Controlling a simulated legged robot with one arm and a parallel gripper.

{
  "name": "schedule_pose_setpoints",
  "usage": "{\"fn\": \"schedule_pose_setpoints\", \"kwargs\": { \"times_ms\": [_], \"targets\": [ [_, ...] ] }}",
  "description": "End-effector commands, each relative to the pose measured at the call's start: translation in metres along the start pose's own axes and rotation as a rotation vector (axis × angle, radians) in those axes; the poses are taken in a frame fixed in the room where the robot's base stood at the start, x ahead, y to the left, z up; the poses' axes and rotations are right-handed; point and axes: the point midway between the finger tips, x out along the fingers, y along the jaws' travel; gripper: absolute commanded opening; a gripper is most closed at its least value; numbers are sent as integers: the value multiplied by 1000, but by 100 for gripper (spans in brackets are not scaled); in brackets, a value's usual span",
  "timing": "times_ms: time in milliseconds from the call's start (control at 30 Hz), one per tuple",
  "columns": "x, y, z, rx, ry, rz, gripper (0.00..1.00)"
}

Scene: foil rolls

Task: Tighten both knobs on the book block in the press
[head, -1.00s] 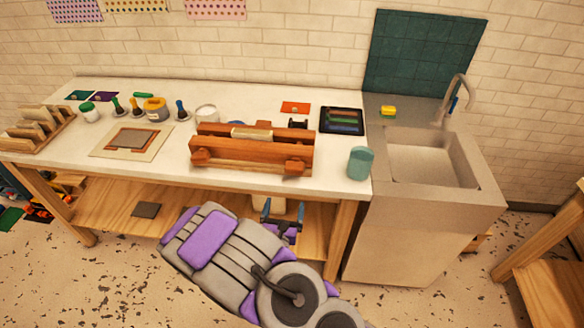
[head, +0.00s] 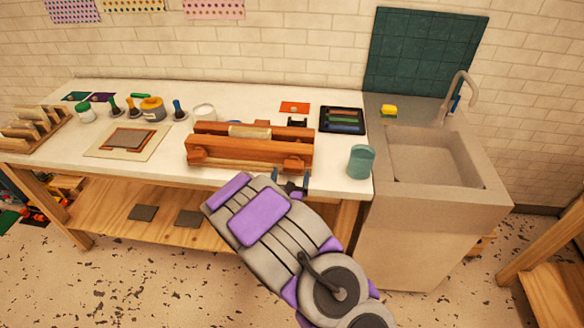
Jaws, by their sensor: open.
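The wooden press (head: 245,151) lies along the front part of the white table, with a pale book block (head: 250,132) between its two beams. The left knob (head: 197,154) and the right knob (head: 294,164) are on the front beam's face, near its ends. My gripper (head: 291,178) is open, with blue fingertips pointing up at the table's front edge. It is just below the right knob in the picture; whether it touches the knob I cannot tell.
A teal cup (head: 361,161) stands right of the press, near the front edge. A black tray (head: 342,120) lies behind it, and the sink (head: 433,160) is at the right. Jars and brushes stand left of the press. The lower shelf (head: 110,213) runs beneath.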

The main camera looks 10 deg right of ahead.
Motion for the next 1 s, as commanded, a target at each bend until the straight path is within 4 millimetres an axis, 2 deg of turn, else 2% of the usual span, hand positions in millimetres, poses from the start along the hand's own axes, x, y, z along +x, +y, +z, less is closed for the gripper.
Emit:
{"fn": "schedule_pose_setpoints", "kwargs": {
  "times_ms": [100, 300, 467, 733, 767, 1000],
  "targets": [
    [20, -1, -1, 2, -3, -3, 96],
    [44, 2, 0, 2, -3, 0, 96],
    [52, 2, 0, -2, -1, 1, 96],
    [53, 2, 1, -2, -1, 1, 96],
    [53, 2, 0, -2, -1, 1, 95],
    [53, 2, 1, -2, -2, 1, 72]
  ]
}}
